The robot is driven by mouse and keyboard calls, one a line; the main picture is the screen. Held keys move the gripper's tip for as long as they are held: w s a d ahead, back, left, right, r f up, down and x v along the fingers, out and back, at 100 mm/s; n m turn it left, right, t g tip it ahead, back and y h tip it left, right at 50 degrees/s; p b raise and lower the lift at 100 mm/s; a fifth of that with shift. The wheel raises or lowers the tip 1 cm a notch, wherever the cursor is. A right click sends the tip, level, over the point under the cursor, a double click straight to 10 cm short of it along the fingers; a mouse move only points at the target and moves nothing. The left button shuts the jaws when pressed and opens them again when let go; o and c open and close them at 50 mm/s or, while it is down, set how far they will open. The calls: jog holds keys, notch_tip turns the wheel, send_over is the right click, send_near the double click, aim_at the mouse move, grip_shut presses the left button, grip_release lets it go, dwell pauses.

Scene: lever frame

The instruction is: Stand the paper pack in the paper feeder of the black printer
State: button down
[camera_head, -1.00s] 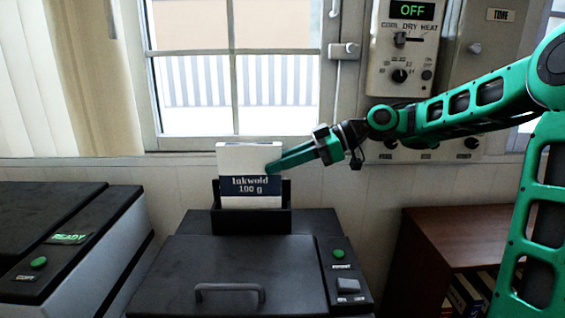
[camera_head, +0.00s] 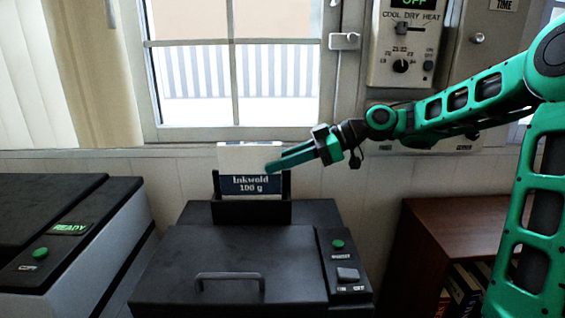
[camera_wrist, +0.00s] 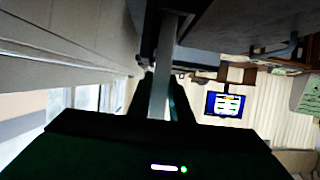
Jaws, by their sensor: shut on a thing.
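The paper pack (camera_head: 250,184) is white with a dark blue label reading "Inkwold 100 g". It stands upright in the paper feeder (camera_head: 250,213) at the back of the black printer (camera_head: 240,265). The feeder's front lip hides its bottom, so I cannot tell whether it rests on the feeder floor. My gripper (camera_head: 270,168) reaches in from the right and is shut on the pack's right side. In the wrist view the pack shows edge-on as a pale strip (camera_wrist: 160,95) between the fingers.
Another machine with a READY display (camera_head: 68,229) stands at the left. A brown shelf (camera_head: 460,225) with books is at the right. A window (camera_head: 235,70) and a control box (camera_head: 405,45) are behind. The printer lid has a handle (camera_head: 230,277) and is clear.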

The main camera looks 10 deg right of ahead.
jog(key=c, duration=1.5)
grip_release()
jog(key=shift+c, duration=0.2)
jog(key=v, duration=1)
jog(key=shift+d, duration=0.4)
